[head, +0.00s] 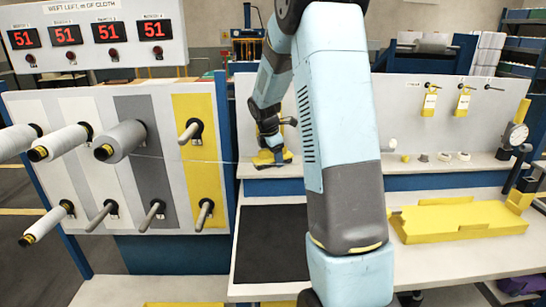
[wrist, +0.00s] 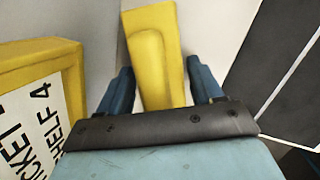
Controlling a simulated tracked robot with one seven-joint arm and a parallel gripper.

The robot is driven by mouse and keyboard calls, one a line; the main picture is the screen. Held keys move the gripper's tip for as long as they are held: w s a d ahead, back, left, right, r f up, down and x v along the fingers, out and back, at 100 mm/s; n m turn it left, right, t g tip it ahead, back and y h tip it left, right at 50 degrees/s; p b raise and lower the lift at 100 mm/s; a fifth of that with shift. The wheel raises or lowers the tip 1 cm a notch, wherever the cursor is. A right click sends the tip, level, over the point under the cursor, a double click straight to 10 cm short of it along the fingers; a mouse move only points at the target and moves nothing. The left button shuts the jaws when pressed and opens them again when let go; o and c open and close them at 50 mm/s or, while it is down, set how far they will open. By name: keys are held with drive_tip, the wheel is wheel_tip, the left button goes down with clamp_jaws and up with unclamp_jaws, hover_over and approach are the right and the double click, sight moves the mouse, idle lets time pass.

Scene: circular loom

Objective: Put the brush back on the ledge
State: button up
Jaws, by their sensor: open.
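The yellow brush (wrist: 155,60) lies between the two blue fingers of my gripper (wrist: 158,88) in the wrist view. A gap shows on each side of it, so the jaws are open around it and not closed on it. In the head view, my gripper (head: 268,143) is low over the pale ledge (head: 450,172) at the back of the bench. A yellow part, seemingly the brush (head: 268,158), shows under it at the ledge. My arm hides the ledge's middle. Whether the brush's whole underside touches the ledge is hard to tell.
A yellow-framed sign (wrist: 40,90) stands close left of my gripper in the wrist view. A black mat (head: 270,240) lies on the bench in front. A yellow tray (head: 460,220) is at the right. Spools on a panel (head: 80,200) stand at the left.

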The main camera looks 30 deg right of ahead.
sight(269, 160)
drive_tip(key=v, duration=1.2)
drive_tip(key=s+a+r+m+t, duration=0.1)
drive_tip(key=s+a+r+m, duration=0.35)
drive_tip(key=s, duration=0.35)
drive_tip(key=s+a+m+t+y, duration=0.1)
drive_tip(key=s+m, duration=0.3)
drive_tip(key=s, duration=0.4)
drive_tip(key=s+a+r+m+t+y, duration=0.1)
drive_tip(key=s+a+m, duration=0.3)
drive_tip(key=s, duration=0.5)
drive_tip(key=s+a+r+m+t, duration=0.1)
drive_tip(key=s+a+m, duration=0.2)
drive_tip(key=s+m, duration=0.2)
drive_tip(key=s, duration=0.3)
drive_tip(key=shift+s+y, duration=0.4)
drive_tip(key=shift+a+r+m, duration=0.1)
drive_tip(key=shift+m, duration=0.15)
